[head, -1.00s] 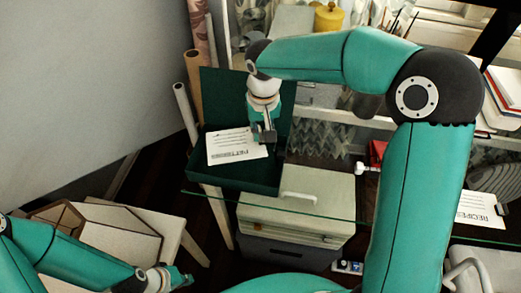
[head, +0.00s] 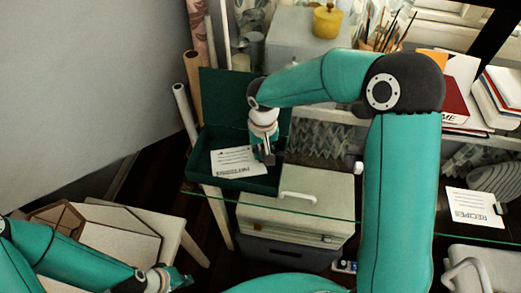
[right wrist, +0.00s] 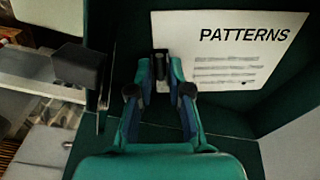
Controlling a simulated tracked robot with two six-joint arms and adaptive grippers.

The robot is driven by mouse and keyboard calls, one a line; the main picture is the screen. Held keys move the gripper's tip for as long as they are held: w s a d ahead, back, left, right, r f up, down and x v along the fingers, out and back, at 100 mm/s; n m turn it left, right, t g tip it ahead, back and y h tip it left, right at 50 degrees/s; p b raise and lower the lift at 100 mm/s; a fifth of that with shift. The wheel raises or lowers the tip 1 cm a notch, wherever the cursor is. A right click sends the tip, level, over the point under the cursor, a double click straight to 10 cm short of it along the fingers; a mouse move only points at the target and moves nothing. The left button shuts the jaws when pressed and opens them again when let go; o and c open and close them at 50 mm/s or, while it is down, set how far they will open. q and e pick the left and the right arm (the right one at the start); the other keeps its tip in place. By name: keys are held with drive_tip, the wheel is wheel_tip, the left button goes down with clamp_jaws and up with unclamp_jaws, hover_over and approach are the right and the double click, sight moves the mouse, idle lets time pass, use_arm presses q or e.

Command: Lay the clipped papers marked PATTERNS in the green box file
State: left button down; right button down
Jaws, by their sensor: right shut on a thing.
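The green box file (head: 195,172) stands open on the glass desk, its lid (head: 225,98) raised at the back. The white clipped papers marked PATTERNS (head: 233,162) are inside the box's outline, low in it; I cannot tell whether they touch the floor. My right gripper (head: 266,157) is at their right edge in the head view, shut on them.
Clipped papers marked RECIPES (head: 473,207) lie at the right. Cardboard rolls (head: 193,75) stand left of the box file. A yellow pot (head: 327,20) and brushes (head: 390,35) are at the back. A pale drawer unit (head: 320,190) stands below the glass.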

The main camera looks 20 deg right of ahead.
drive_tip(key=c, duration=1.1)
unclamp_jaws()
drive_tip(key=shift+r, duration=0.1)
wheel_tip(320, 180, up, 12)
drive_tip(key=shift+s, duration=0.35)
